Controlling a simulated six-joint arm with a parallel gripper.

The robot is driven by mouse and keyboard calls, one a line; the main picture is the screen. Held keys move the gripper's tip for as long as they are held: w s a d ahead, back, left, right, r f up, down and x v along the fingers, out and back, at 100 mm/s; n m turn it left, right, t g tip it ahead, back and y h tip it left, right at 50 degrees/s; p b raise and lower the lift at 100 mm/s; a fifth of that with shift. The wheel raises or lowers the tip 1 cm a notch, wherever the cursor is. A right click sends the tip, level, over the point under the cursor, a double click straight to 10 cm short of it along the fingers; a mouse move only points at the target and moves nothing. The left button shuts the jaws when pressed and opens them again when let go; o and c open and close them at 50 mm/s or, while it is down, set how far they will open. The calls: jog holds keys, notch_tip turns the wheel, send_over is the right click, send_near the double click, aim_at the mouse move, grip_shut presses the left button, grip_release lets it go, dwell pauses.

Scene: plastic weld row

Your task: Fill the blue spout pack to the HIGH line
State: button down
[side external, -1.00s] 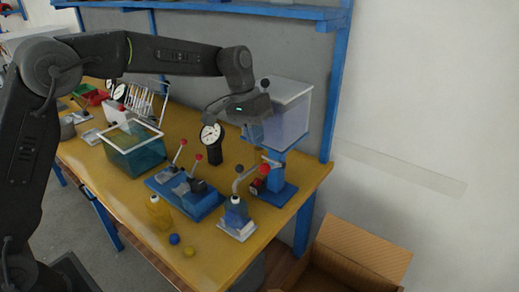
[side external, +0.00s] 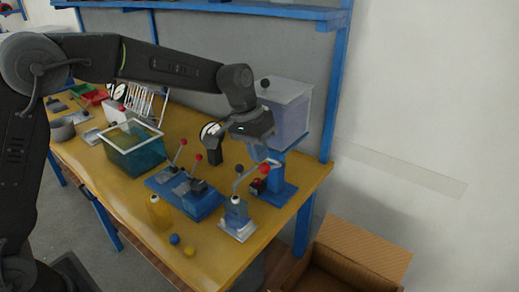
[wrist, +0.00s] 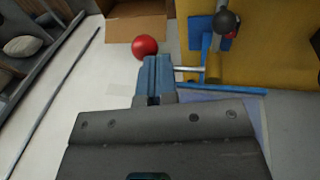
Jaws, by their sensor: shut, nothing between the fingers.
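The blue spout pack (side external: 236,216) stands upright on a pale plate near the front right table edge, below the bent filling pipe. Its HIGH line and fill level are too small to read. The filling stand has a clear tank (side external: 285,108), a red ball knob (side external: 264,168) and a dark ball knob (side external: 239,168). My gripper (side external: 262,150) is shut and empty, just above the red knob, apart from it as far as I can tell. In the wrist view the closed blue fingers (wrist: 155,75) point close to the red knob (wrist: 145,47); the dark knob (wrist: 227,20) is to the right.
A yellow pack (side external: 158,212), a blue cap (side external: 174,239) and a yellow cap (side external: 188,252) are at the front. A blue lever fixture (side external: 190,195) and a teal bin (side external: 135,150) are to the left. An open carton (side external: 350,255) is beside the table.

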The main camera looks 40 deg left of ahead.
jog(key=shift+s+f+t, duration=0.15)
jog(key=shift+f+t, duration=0.05)
jog(key=shift+t, duration=0.1)
jog(key=shift+s+f+t, duration=0.4)
jog(key=shift+s+f, duration=0.05)
jog(key=shift+f, duration=0.3)
jog(key=shift+s+f+t, duration=0.4)
jog(key=shift+s+f, duration=0.05)
jog(key=shift+f, duration=0.25)
dwell(6.2)
